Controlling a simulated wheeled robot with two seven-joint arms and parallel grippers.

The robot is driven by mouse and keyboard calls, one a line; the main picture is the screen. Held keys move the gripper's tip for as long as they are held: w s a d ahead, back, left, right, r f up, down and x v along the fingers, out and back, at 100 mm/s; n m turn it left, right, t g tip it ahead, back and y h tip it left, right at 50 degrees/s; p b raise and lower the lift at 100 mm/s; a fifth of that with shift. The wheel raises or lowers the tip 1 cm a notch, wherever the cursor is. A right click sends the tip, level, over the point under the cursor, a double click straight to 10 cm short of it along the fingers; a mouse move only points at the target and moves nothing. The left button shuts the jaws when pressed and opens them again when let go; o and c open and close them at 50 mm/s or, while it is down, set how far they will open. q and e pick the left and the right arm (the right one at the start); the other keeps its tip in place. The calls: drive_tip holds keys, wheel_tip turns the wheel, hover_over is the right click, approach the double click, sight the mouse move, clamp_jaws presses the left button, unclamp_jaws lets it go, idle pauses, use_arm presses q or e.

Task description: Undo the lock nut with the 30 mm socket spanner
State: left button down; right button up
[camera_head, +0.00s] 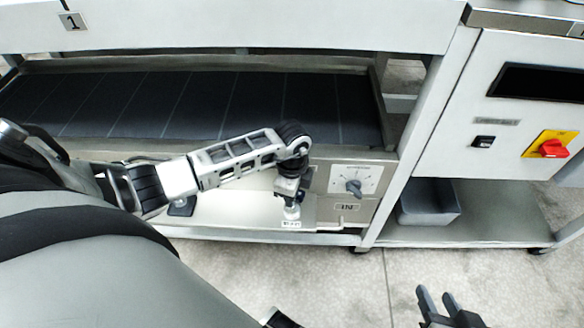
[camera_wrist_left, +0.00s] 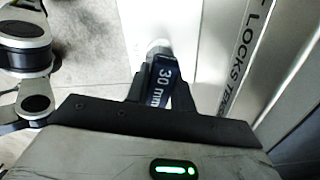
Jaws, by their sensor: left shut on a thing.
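My left gripper (camera_wrist_left: 160,92) is shut on the 30 mm socket spanner (camera_wrist_left: 163,80), whose dark "30 mm" label shows between the fingers in the left wrist view. A pale round metal part lies just beyond the label. In the head view my left gripper (camera_head: 290,196) points down at the machine's lower ledge, left of the dial. A small pale cylinder shows below it, just above a small white tag (camera_head: 291,224). I cannot make out the lock nut; whether the spanner sits on it is unclear. My right gripper (camera_head: 438,303) is open and empty above the floor, at the bottom edge.
A dial plate (camera_head: 354,186) and an "IN" label (camera_head: 347,207) are right of my left gripper. A dark slatted conveyor bed (camera_head: 190,105) lies behind the arm. A grey bin (camera_head: 428,202) stands on the lower right shelf, below a red switch (camera_head: 552,148). The front floor is clear.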

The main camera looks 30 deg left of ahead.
use_arm(q)
drive_tip(key=shift+w+r+n+p, duration=0.1)
drive_tip(key=shift+r+n+p, duration=0.1)
drive_tip(key=shift+n+p, duration=0.6)
drive_tip(key=shift+f+n, duration=0.1)
drive_tip(key=shift+n, duration=0.8)
drive_tip(key=shift+n+p, duration=0.4)
drive_tip(key=shift+p, duration=0.3)
drive_tip(key=shift+n, duration=0.5)
drive_tip(key=shift+m+p, duration=0.3)
drive_tip(key=shift+m, duration=0.2)
